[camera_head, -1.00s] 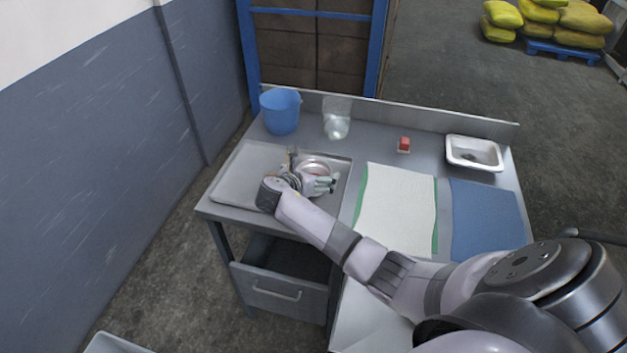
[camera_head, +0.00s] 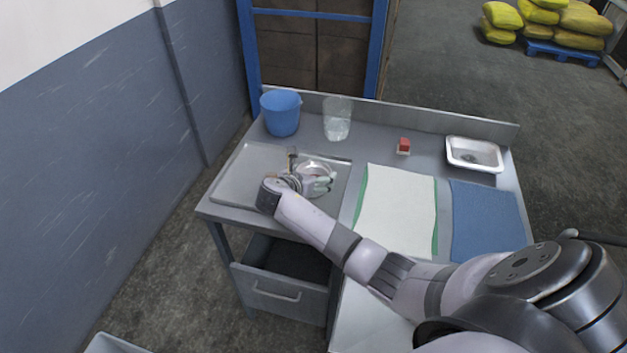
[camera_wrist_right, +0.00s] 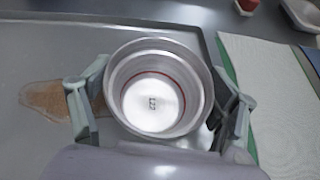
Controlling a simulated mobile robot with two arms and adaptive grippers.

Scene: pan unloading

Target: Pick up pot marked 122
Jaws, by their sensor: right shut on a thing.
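A round metal pot (camera_head: 316,165) sits at the right side of the metal tray (camera_head: 238,178). In the right wrist view the pot (camera_wrist_right: 158,95) shows from above, with a red ring inside and a small dark mark on its pale bottom; I cannot read the mark clearly. My right gripper (camera_head: 319,184) is at the pot, partly covering it in the head view. In the wrist view its fingers (camera_wrist_right: 160,110) stand on either side of the pot, shut on it. I cannot tell whether the pot is clear of the tray. My left gripper is not in view.
A brown stain (camera_wrist_right: 55,98) lies on the tray left of the pot. Behind stand a blue bucket (camera_head: 281,112) and a clear glass vessel (camera_head: 337,120).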

